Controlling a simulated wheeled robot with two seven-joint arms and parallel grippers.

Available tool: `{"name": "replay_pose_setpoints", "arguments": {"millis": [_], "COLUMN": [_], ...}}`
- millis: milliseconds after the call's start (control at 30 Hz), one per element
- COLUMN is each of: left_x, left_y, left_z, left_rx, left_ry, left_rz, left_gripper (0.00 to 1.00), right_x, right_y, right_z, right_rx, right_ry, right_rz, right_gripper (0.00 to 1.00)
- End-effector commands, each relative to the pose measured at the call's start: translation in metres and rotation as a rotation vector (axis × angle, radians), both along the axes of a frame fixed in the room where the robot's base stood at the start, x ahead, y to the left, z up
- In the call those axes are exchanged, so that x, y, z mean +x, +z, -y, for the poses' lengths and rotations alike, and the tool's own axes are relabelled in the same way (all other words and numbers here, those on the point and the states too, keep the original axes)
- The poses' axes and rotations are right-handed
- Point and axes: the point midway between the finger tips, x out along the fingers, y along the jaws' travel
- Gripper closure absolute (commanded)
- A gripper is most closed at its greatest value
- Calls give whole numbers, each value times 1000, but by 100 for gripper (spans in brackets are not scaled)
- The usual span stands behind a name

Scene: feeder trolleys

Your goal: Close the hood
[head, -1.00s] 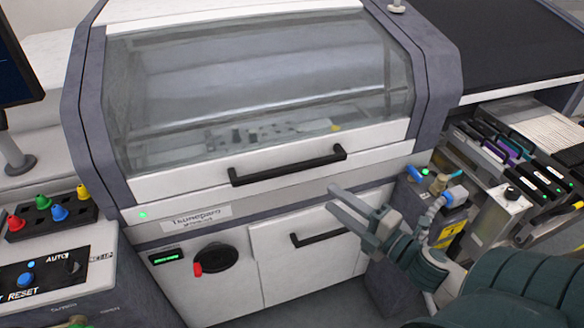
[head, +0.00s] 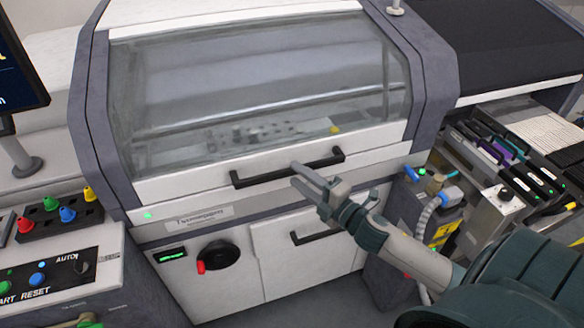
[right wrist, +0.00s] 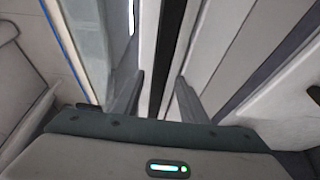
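The hood (head: 160,188) of the machine is a white frame with a clear window, and it is down over the machine. Its white lower edge lies along the grey front strip; I cannot make out a gap there. A black bar handle (head: 268,175) runs across its front. My right gripper (head: 300,176) is just in front of the handle's lower right part, fingers apart and empty. In the right wrist view, the two fingers (right wrist: 156,95) stand apart with a dark strip between them. I cannot tell whether they touch the handle. My left gripper is out of view.
Below the hood are a white cabinet door with a black handle (head: 316,237) and a red and black rotary switch (head: 217,256). A control box (head: 85,270) stands at left. A feeder trolley (head: 500,205) with several feeders stands at right, beside a grey unit with hoses.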

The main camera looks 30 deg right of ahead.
Motion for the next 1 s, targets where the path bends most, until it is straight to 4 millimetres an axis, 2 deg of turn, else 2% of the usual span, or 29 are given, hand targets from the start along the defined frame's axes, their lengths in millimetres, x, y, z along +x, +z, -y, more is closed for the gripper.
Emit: {"name": "replay_pose_setpoints", "arguments": {"millis": [100, 300, 700, 733, 867, 900, 1000], "left_x": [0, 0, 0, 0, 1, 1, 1], "left_y": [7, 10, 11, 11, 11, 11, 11], "left_z": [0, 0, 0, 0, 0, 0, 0], "left_rx": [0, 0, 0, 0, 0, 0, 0], "left_ry": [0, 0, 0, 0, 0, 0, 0], "left_rz": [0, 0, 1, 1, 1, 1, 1], "left_gripper": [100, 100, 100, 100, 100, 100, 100], "right_x": [15, 29, 33, 33, 33, 33, 33], "right_y": [2, 1, 0, 0, 0, 0, 0], "right_z": [-2, -4, -5, -5, -5, -5, -5], "right_rx": [0, -1, -1, -1, -1, -1, -1], "right_ry": [-1, 0, 0, 0, 0, 0, 0], "right_rz": [1, 1, 0, 0, 0, 0, 0], "right_gripper": [61, 61, 61, 66, 97, 100, 100]}}
